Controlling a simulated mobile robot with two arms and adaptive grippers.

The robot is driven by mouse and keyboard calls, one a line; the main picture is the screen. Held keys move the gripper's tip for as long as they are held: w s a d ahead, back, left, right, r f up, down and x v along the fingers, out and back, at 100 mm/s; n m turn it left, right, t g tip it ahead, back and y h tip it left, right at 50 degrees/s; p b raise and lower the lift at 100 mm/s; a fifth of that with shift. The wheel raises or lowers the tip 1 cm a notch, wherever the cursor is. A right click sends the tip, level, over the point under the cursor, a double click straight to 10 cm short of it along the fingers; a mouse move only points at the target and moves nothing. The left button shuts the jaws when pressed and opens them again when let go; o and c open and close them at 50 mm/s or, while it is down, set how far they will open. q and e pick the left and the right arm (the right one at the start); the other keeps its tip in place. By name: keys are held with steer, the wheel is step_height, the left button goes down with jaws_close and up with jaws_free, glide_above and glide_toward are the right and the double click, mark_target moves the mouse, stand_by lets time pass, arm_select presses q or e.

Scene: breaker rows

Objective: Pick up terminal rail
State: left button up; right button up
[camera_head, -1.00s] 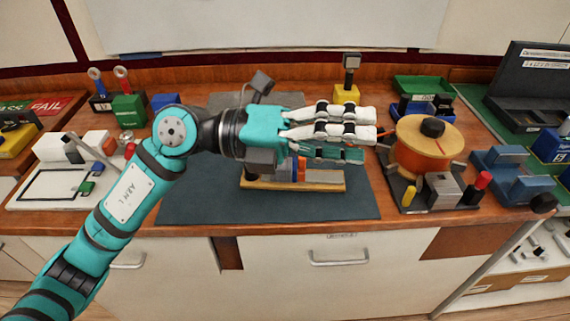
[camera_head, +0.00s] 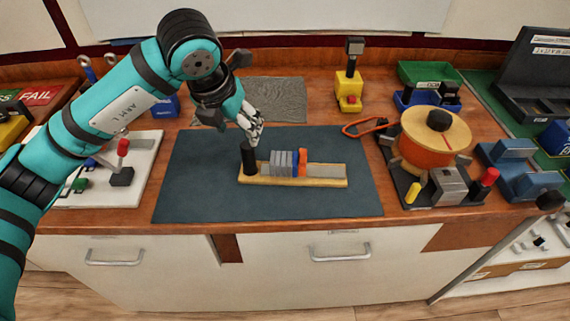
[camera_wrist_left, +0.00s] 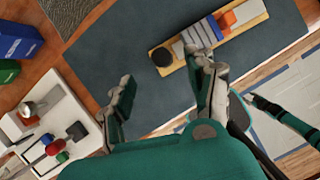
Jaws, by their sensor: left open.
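The terminal rail (camera_head: 322,173) lies on the dark mat in the head view. It is a yellow-edged strip with grey modules, a blue and an orange block, and an upright black handle (camera_head: 248,160) at its left end. My left gripper (camera_head: 252,130) is open and empty, pointing down just above and behind the handle end. In the left wrist view, the rail (camera_wrist_left: 240,22) lies at the upper right, partly hidden by a finger. There the spread fingers of the gripper (camera_wrist_left: 168,88) have only mat between their tips. My right gripper is not identifiable.
The dark mat (camera_head: 200,180) is clear around the rail. An orange spool (camera_head: 432,150) on a black base stands to the right, with red-handled pliers (camera_head: 365,128) beside it. A yellow device (camera_head: 348,92) stands behind. A white board (camera_head: 140,165) lies left.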

mark_target(246, 144)
arm_select(q)
steer(key=x, duration=0.4)
steer(key=shift+p, duration=0.3)
steer(key=p+x, duration=0.1)
steer(key=x, duration=0.3)
steer(key=shift+f+p, duration=0.1)
steer(key=shift+p, duration=0.2)
steer(key=shift+w+d+f, duration=0.1)
steer(key=shift+w+f, duration=0.05)
steer(key=shift+f, duration=0.3)
steer(key=shift+c, duration=0.2)
jaws_close()
steer(key=shift+r, duration=0.1)
